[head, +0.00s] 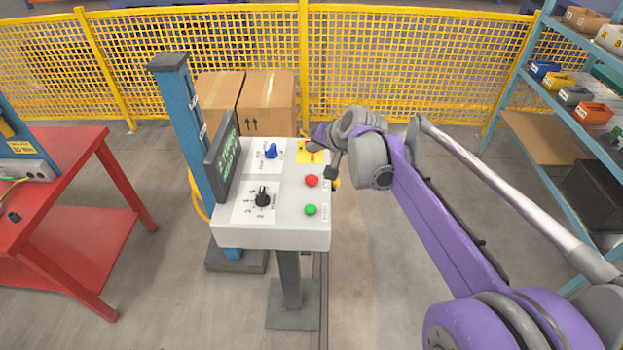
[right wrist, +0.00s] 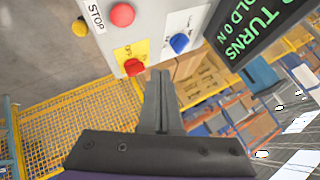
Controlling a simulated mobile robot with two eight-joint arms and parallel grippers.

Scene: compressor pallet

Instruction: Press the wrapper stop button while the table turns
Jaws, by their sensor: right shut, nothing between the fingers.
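The control box (head: 285,236) stands on a post in the middle of the head view. Its red stop button (head: 311,180) sits above a green button (head: 310,209). In the right wrist view the red button (right wrist: 122,14) is at the top, beside a STOP label (right wrist: 96,16). My right gripper (head: 331,172) is shut and empty, close to the box's right edge in the head view. In the right wrist view its fingertips (right wrist: 160,73) appear below the red button, near a red switch (right wrist: 133,67) on a yellow plate. I cannot tell whether they touch anything. My left gripper is out of view.
The box also carries a blue switch (head: 271,151), a black dial (head: 262,198) and a tilted screen (head: 223,160) with green text. A blue post (head: 180,120) and cardboard boxes (head: 268,98) stand behind. A red table (head: 60,180) is left, a shelf rack (head: 570,60) right.

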